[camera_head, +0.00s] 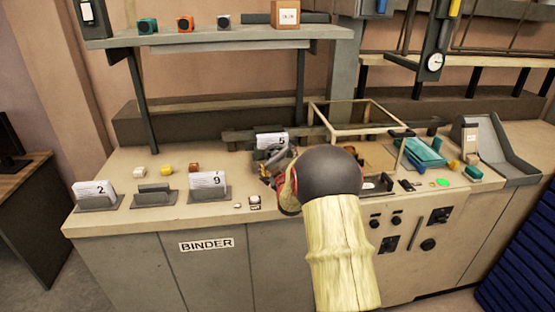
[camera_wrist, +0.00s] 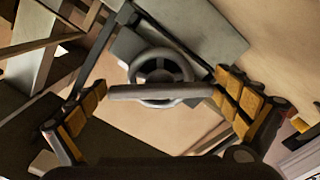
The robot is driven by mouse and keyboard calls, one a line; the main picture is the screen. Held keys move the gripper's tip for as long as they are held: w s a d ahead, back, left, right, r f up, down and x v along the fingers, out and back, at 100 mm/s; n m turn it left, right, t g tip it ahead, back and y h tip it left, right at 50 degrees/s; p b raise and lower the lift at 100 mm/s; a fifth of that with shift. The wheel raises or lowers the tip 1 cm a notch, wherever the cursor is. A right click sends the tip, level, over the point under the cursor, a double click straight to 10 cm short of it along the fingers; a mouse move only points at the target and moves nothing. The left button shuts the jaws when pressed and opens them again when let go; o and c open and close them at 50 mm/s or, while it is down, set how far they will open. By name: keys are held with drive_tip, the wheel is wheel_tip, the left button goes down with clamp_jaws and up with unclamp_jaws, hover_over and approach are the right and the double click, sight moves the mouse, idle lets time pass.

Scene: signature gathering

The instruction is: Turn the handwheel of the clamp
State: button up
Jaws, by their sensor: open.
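The clamp's grey handwheel (camera_wrist: 160,66) shows in the wrist view as a round spoked ring. A grey bar (camera_wrist: 160,91) crosses in front of its lower part. My gripper (camera_wrist: 159,87) is open, with one yellow-padded finger left of the handwheel and the other right of it. Neither finger visibly touches the wheel or bar. In the head view my gripper (camera_head: 279,172) is at the grey clamp (camera_head: 270,154), in front of a numbered card. My arm and gripper hide much of the clamp there.
Numbered card holders stand on the bench (camera_head: 135,220) at the left, with small coloured blocks behind them. An open frame (camera_head: 343,130) stands behind my arm. Teal items (camera_head: 425,153) and a grey tray lie to the right. A shelf (camera_head: 215,38) overhangs the back.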

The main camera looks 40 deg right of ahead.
drive_tip(key=shift+c, duration=1.2)
drive_tip(key=c, duration=0.6)
drive_tip(key=shift+f+m+b, duration=0.1)
drive_tip(key=shift+m+b, duration=0.2)
drive_tip(key=shift+b, duration=0.05)
drive_tip(key=m+b, duration=0.3)
drive_tip(key=shift+a+f+m, duration=0.1)
drive_tip(key=shift+f+m, duration=0.05)
drive_tip(key=shift+m, duration=0.15)
drive_tip(key=m+b, duration=0.3)
drive_tip(key=shift+w+a+m, duration=0.1)
drive_tip(key=shift+m, duration=0.2)
drive_tip(key=m+b, duration=0.2)
drive_tip(key=m, duration=0.2)
drive_tip(key=shift+a, duration=0.1)
drive_tip(key=shift+w+r+m+b, duration=0.15)
drive_tip(key=shift+m+b, duration=0.9)
drive_tip(key=shift+m, duration=1.15)
drive_tip(key=shift+r+m, duration=0.1)
drive_tip(key=shift+m, duration=0.2)
